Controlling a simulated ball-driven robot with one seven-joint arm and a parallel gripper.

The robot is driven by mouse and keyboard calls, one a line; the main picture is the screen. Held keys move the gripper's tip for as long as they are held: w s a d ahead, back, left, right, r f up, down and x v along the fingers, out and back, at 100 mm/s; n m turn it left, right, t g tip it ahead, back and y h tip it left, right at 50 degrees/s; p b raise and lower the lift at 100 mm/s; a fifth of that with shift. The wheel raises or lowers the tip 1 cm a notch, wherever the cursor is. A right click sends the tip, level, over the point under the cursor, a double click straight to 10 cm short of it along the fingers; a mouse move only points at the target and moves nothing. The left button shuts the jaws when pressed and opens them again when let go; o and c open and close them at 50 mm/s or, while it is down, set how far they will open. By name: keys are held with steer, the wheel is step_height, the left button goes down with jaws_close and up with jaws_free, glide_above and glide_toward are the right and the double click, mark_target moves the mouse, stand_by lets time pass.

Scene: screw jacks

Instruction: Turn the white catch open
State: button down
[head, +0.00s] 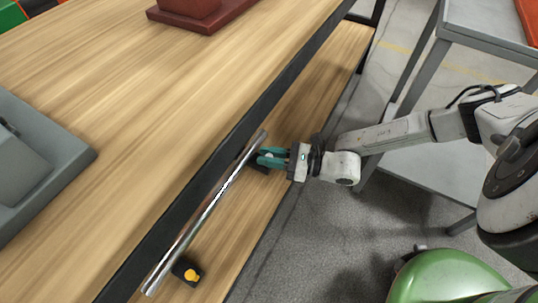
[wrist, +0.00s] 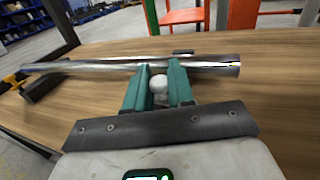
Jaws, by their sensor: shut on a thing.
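My gripper (head: 268,158) reaches in from the right, over the lower wooden shelf, to the far end of a shiny metal bar. In the wrist view the white catch (wrist: 158,84) is a small rounded knob between the teal fingers of my gripper (wrist: 159,72), which are shut on it. The bar (wrist: 210,65) crosses just beyond the fingertips. In the head view the fingers hide the white catch. A yellow catch on a black block (head: 190,273) sits beside the bar's near end.
The metal bar (head: 203,214) runs along the dark edge of the upper wooden worktop (head: 120,110). A grey tray-like object (head: 45,160) and a dark red block (head: 205,15) are on that worktop. A grey metal cart (head: 480,45) stands at the upper right.

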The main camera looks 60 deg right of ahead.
steer(key=shift+s+f+n+g+y, duration=0.1)
steer(key=shift+n+g+y, duration=0.2)
steer(key=shift+n+y, duration=0.45)
steer(key=c, duration=1)
jaws_free()
steer(key=shift+c, duration=0.2)
steer(key=p+v, duration=0.4)
steer(key=v, duration=0.6)
steer(key=shift+s+d+p, duration=0.3)
steer(key=shift+p, duration=0.05)
